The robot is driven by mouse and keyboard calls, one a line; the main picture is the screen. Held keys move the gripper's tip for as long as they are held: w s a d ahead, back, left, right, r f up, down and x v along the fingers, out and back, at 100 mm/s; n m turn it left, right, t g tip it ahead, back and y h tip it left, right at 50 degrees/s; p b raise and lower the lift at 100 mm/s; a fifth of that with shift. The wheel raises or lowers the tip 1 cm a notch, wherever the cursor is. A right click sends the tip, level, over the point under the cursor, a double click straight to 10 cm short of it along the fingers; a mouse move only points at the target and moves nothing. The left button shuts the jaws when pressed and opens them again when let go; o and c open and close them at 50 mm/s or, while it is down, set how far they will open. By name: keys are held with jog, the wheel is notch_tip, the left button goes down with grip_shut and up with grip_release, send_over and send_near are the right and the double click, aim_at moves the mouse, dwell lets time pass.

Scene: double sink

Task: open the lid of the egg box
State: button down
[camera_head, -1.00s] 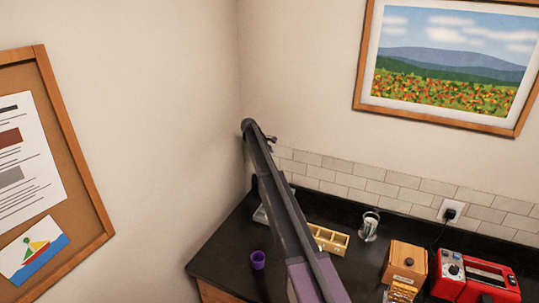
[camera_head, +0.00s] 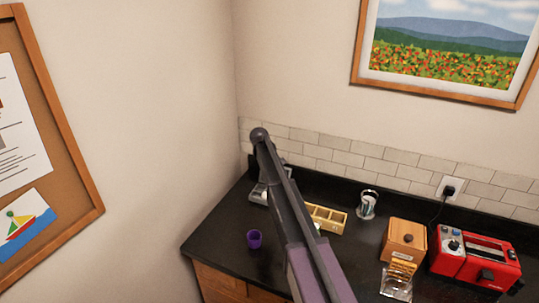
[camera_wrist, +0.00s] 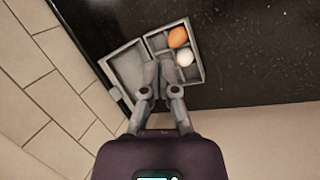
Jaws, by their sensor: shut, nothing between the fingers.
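The grey egg box (camera_wrist: 197,70) is in the wrist view, with a brown egg (camera_wrist: 178,37) and a white egg (camera_wrist: 184,57) in its compartments. Its lid (camera_wrist: 126,66) lies folded back to the left of the base, so the box is open. My gripper (camera_wrist: 158,68) is shut and empty, its fingertips over the near part of the box by the hinge side; I cannot tell if they touch it. In the head view the egg box (camera_head: 260,194) is at the counter's back left corner, partly hidden by my arm. My gripper is mostly hidden there.
Walls close the back and left.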

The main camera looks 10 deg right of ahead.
jog(key=s+f+m+y+b, duration=0.1)
jog(key=s+f+m+b, duration=0.1)
jog(key=s, duration=1.1)
jog(key=s+a+f+m+y+b, duration=0.1)
jog(key=s+f+b, duration=0.3)
jog(key=s, duration=0.9)
jog(key=s+a+f+m+y+b, duration=0.1)
jog(key=s+f, duration=0.4)
jog(key=s, duration=0.9)
jog(key=m+y+b, duration=0.1)
jog(key=m+b, duration=0.1)
jog(key=shift+a+f+m, duration=0.15)
jog(key=shift+f+m, duration=0.15)
jog(key=shift+s, duration=0.15)
